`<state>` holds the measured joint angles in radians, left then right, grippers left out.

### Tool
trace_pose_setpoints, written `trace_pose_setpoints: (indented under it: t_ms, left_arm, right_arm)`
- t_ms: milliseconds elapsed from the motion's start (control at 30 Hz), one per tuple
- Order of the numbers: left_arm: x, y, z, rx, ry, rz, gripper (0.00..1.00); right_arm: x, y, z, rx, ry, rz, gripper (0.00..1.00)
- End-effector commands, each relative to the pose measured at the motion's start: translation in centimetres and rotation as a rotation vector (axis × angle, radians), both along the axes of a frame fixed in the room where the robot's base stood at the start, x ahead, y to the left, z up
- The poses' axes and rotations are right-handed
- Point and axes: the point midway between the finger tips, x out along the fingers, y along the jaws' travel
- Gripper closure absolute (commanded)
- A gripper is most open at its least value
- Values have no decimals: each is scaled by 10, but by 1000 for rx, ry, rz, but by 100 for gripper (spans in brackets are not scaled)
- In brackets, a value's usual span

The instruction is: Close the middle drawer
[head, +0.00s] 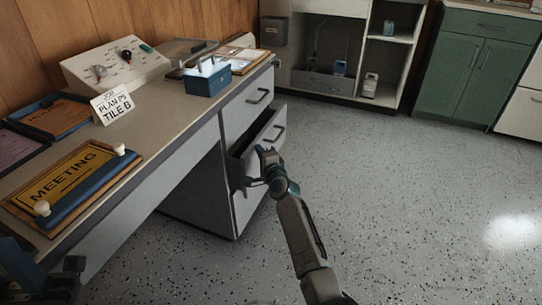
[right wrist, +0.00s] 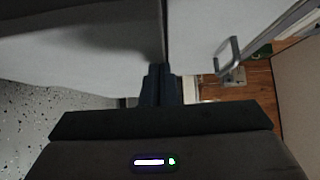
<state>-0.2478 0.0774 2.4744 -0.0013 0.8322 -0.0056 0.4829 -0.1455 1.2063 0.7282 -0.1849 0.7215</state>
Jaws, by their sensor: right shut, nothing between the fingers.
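The middle drawer (head: 262,143) of the desk's grey drawer unit is pulled partly out, below the shut top drawer (head: 243,107). Its dark inside shows behind its front, and its bar handle (head: 280,133) faces right. My right gripper (head: 265,156) is shut and empty, close to the lower part of the middle drawer's front; I cannot tell whether it touches. In the right wrist view the shut fingers (right wrist: 160,84) point toward pale drawer surfaces, with a metal handle (right wrist: 229,57) to their right. My left gripper (head: 66,279) shows dark at the lower left corner, its jaws unclear.
The desk top (head: 165,118) holds a blue box (head: 207,80), a yellow MEETING sign (head: 75,178), a white card (head: 112,106) and a control panel (head: 117,60). A green cabinet (head: 478,65) and open shelving stand at the back. The speckled floor (head: 400,200) at right is clear.

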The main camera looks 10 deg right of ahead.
Motion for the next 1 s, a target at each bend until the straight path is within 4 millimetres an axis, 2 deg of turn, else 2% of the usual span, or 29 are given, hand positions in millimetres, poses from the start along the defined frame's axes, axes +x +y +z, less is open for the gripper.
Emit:
trace_pose_setpoints:
  t_ms: [333,1000]
  left_arm:
    - [-1,0,1,0,-13,-1,70]
    - [-1,0,1,4,-8,-2,70]
  right_arm:
    - [12,17,0,0,0,0,100]
    - [11,15,0,-1,0,-1,100]
